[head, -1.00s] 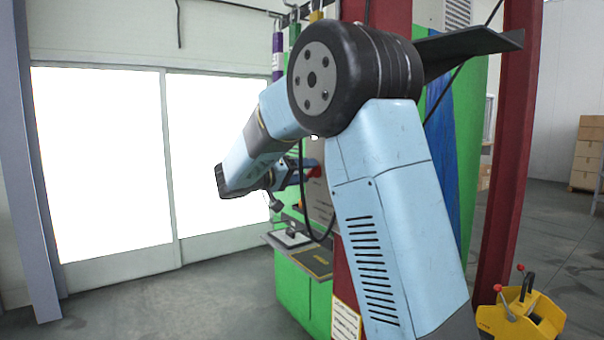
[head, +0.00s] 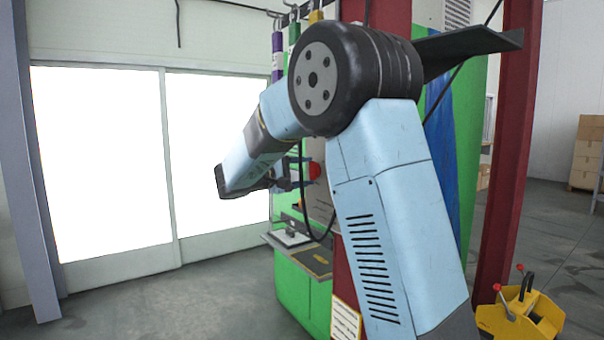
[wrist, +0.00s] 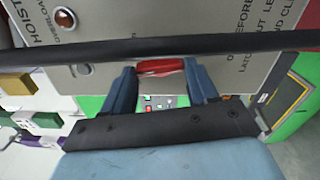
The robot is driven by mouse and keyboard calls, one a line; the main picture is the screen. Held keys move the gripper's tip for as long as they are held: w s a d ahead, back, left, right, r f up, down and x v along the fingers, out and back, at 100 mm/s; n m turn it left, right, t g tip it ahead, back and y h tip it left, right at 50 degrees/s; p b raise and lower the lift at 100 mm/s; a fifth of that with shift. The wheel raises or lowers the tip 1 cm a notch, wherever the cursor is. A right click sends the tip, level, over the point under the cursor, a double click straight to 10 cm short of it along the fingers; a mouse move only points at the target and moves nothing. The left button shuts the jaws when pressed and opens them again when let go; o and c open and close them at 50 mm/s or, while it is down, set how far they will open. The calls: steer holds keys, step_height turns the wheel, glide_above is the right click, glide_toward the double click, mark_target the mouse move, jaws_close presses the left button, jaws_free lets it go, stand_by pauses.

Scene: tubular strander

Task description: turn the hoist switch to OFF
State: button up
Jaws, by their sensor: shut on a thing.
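The hoist switch's red handle (wrist: 160,67) shows in the wrist view against a grey plate (wrist: 215,22) lettered HOIST and OVERLOAD. My gripper (wrist: 161,72) has its two blue fingers on either side of the handle, shut on it. The switch's position marks cannot be read in either view.
A dark bar or cable (wrist: 60,50) crosses the wrist view in front of the plate. A small shelf (head: 312,262) juts from the green cabinet (head: 290,290) below. Dark red posts (head: 510,140) stand close by. A yellow item (head: 525,315) sits at lower right; floor at left is clear.

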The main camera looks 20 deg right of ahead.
steer(key=shift+f+n, duration=0.2)
steer(key=shift+n, duration=1.55)
steer(key=shift+f+n, duration=0.2)
steer(key=shift+n, duration=1.55)
steer(key=o, duration=1.1)
steer(key=shift+r, duration=0.1)
steer(key=shift+c, duration=0.2)
steer(key=shift+a, duration=0.1)
steer(key=v, duration=1.3)
steer(key=shift+a, duration=0.25)
steer(key=shift+s, duration=0.1)
